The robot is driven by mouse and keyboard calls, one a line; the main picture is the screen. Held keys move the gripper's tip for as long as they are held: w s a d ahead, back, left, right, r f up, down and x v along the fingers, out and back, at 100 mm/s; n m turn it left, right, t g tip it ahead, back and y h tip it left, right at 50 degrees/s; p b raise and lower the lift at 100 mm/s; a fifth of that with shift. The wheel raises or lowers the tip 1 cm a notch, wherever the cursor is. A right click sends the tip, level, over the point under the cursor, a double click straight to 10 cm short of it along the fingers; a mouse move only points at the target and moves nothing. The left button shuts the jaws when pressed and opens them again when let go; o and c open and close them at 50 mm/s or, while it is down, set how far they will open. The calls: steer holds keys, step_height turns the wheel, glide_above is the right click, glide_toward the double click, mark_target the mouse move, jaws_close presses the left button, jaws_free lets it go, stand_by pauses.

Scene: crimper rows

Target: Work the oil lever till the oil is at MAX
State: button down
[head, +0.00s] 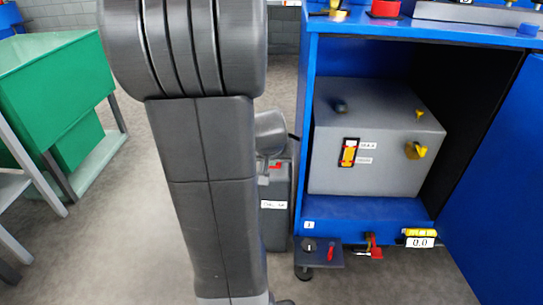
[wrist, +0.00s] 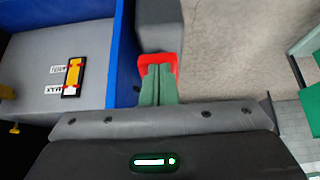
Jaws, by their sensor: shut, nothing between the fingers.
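A grey unit (head: 375,150) stands inside the open blue cabinet. On its front is a black-framed gauge (head: 348,153) with yellow and red in it and two small labels beside it. The gauge shows upside down in the wrist view (wrist: 73,75), with the MAX label (wrist: 53,90) below the other. I cannot read the exact oil level. In the wrist view my gripper (wrist: 157,70) has its green fingers shut and empty. A red part (wrist: 171,59), perhaps the lever's handle, is right at the fingertips; contact is unclear. My arm hides the gripper in the head view.
A dark grey box (head: 276,228) with a white label and red on top stands left of the cabinet (head: 306,150). The cabinet door (head: 500,190) is open at right. A red valve handle (head: 376,250) sticks out low. A green bench (head: 50,75) is at left.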

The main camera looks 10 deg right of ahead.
steer(key=s+a+r+p, duration=0.2)
steer(key=s+r, duration=0.3)
steer(key=s, duration=0.2)
steer(key=shift+r, duration=0.3)
stand_by(0.6)
steer(key=w+f+b, duration=0.1)
steer(key=w+f, duration=0.2)
steer(key=w+d+f+b, duration=0.1)
steer(key=w+f+b, duration=0.1)
steer(key=w, duration=0.1)
steer(key=w+d+f+b, duration=0.1)
steer(key=w+f, duration=0.1)
steer(key=f, duration=0.1)
steer(key=shift+w+d+f, duration=0.25)
steer(key=shift+w+f, duration=0.1)
steer(key=shift+w, duration=0.05)
steer(key=shift+s+r, duration=0.1)
